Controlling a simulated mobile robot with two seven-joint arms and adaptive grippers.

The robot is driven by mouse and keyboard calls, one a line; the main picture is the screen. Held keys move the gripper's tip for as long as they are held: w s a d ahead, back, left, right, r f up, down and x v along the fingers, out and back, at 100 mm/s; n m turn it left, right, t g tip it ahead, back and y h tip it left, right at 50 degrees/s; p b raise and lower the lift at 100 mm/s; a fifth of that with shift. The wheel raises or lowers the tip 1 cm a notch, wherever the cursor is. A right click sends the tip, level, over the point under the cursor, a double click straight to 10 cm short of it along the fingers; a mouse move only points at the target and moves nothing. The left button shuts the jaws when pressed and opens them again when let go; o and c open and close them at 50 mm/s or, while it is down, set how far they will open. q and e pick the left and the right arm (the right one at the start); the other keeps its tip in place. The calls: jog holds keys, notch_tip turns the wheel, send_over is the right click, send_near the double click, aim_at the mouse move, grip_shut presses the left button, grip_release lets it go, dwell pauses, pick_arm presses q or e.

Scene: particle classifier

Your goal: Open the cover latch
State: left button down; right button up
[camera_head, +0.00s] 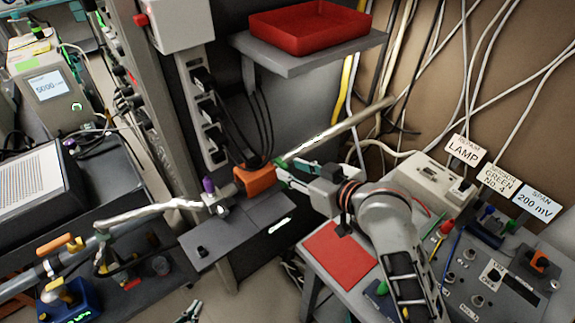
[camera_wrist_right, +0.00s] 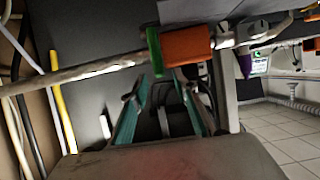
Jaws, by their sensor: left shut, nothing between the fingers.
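An orange block-shaped piece (camera_head: 256,181), which may be the cover latch, sits where a pale pipe meets a grey bracket in the head view. In the right wrist view the orange piece (camera_wrist_right: 187,45) has a green part (camera_wrist_right: 154,52) at its left end. My right gripper (camera_head: 284,174) is just right of it, fingers pointing towards it. In the wrist view the right gripper's teal-padded fingers (camera_wrist_right: 163,92) are apart, with nothing seen between them. Whether they touch the orange piece is unclear. My left gripper (camera_head: 188,312) is low at the bottom edge, shut and empty, away from it.
A pale pipe (camera_head: 335,130) runs up right from the orange piece. A red tray (camera_head: 304,29) stands on a shelf above. A bench with a red mat (camera_head: 339,254) and a control panel (camera_head: 487,275) is at right. A power strip (camera_head: 204,108) hangs behind.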

aim_at(287, 167)
jog(key=shift+x, duration=1.5)
jog(key=shift+r, duration=0.1)
grip_shut()
jog(key=shift+s+d+f, duration=0.15)
jog(key=shift+d+f, duration=0.05)
jog(key=shift+s+d+f+t+y, duration=0.1)
jog(key=shift+s+d+t+y, duration=0.1)
jog(key=shift+s+t+y, duration=0.25)
jog(key=shift+s+d+t+y, duration=0.15)
jog(key=shift+t+y, duration=0.2)
jog(key=shift+t, duration=0.3)
